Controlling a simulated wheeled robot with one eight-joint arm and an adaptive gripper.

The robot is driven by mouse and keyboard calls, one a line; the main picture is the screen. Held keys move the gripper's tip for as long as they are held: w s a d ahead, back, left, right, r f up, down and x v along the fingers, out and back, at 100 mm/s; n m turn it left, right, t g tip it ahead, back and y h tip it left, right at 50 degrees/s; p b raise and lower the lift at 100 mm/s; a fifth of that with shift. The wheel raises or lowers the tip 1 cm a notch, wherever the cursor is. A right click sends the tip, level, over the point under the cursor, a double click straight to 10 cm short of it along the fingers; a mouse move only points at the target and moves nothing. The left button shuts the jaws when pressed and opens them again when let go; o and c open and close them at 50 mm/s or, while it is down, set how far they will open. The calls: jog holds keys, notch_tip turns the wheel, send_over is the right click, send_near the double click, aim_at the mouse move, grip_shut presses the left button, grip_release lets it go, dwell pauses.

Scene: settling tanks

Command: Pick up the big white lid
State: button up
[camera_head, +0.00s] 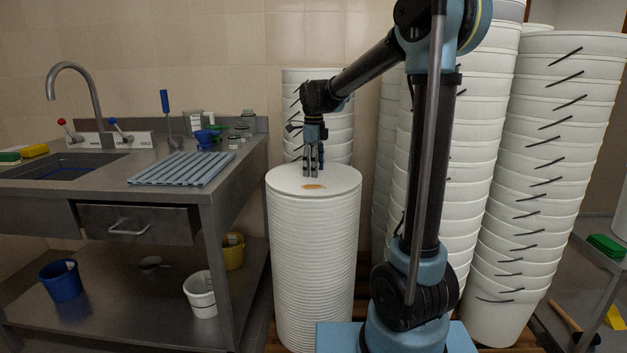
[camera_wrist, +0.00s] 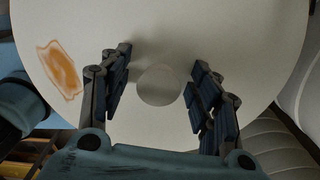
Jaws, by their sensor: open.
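The big white lid (camera_head: 335,178) is the top one of a tall stack of round white lids standing beside the steel counter. It has an orange-brown stain near its front edge. In the wrist view the lid (camera_wrist: 210,30) fills most of the picture, with the stain at left and a small round raised knob (camera_wrist: 160,85) at its middle. My gripper (camera_head: 313,172) points straight down just over the lid. Its fingers are open, one on each side of the knob in the wrist view (camera_wrist: 160,88). I cannot tell whether the fingertips touch the lid.
Tall stacks of white buckets (camera_head: 545,150) stand behind and to the right, close to my arm. The steel counter (camera_head: 225,165) at left holds a sink, a blue ribbed mat (camera_head: 182,168) and glass jars. Buckets, including a blue one (camera_head: 62,280), sit on its lower shelf.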

grip_shut()
dwell(0.5)
